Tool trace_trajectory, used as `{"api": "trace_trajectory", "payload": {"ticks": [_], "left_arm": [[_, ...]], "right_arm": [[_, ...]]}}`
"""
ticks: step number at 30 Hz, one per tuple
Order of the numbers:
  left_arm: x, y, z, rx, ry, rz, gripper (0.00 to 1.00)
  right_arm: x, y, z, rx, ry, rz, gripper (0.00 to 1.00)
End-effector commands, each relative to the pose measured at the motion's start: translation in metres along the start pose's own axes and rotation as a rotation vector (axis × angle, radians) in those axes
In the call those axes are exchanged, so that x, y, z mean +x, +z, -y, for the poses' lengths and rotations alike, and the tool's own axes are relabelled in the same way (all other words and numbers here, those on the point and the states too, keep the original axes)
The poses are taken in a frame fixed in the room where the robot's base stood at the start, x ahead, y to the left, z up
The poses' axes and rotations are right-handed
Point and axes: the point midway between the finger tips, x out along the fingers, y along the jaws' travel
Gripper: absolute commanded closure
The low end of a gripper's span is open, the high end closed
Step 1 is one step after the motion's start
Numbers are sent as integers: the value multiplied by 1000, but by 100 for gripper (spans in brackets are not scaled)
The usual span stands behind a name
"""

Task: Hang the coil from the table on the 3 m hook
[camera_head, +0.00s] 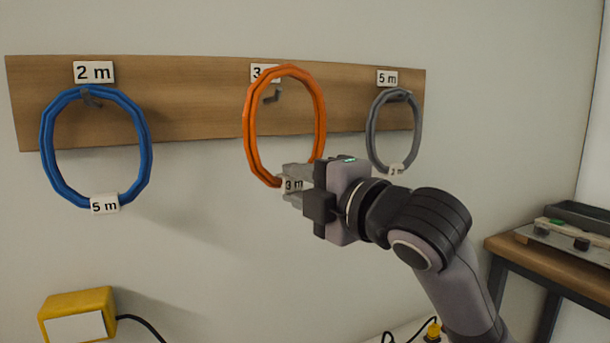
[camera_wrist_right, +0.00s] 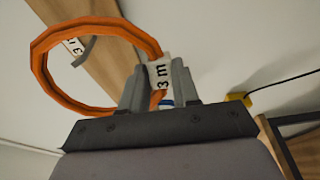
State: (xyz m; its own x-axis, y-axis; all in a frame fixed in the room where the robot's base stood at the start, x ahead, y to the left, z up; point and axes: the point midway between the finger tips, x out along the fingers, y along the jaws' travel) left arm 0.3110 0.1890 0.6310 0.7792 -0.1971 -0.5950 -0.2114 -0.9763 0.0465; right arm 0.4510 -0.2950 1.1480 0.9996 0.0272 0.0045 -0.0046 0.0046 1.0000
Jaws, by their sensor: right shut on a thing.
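My right gripper (camera_head: 291,185) is shut on the orange coil (camera_head: 250,130) at its lower edge, by its white "3 m" tag (camera_head: 293,184). The coil is upright in front of the board, partly covering the "3" sign (camera_head: 258,72). The metal hook (camera_head: 272,94) under that sign shows inside the ring, below the ring's top, which does not rest on it. I cannot tell whether the hook tip passes through the ring. The right wrist view also shows the orange coil (camera_wrist_right: 42,73), its tag (camera_wrist_right: 160,73) between the fingers (camera_wrist_right: 158,85), and the hook (camera_wrist_right: 84,52). My left gripper is out of view.
A blue coil (camera_head: 48,150) tagged "5 m" hangs under the "2 m" sign on the wooden board (camera_head: 190,100). A grey coil (camera_head: 371,130) hangs under the "5 m" sign, close right of the orange one. A yellow box (camera_head: 75,312) is below left, a bench (camera_head: 510,245) right.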

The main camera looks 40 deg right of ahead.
Motion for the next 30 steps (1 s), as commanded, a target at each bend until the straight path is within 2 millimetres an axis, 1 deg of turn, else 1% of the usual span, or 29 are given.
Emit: {"api": "trace_trajectory", "payload": {"ticks": [12, 28, 30], "left_arm": [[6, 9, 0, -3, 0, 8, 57], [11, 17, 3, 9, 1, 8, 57], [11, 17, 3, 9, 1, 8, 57]], "right_arm": [[24, 7, 3, 2, 2, 1, 100], [55, 15, 5, 2, 1, 0, 100], [58, 16, 8, 0, -1, 1, 100]]}}
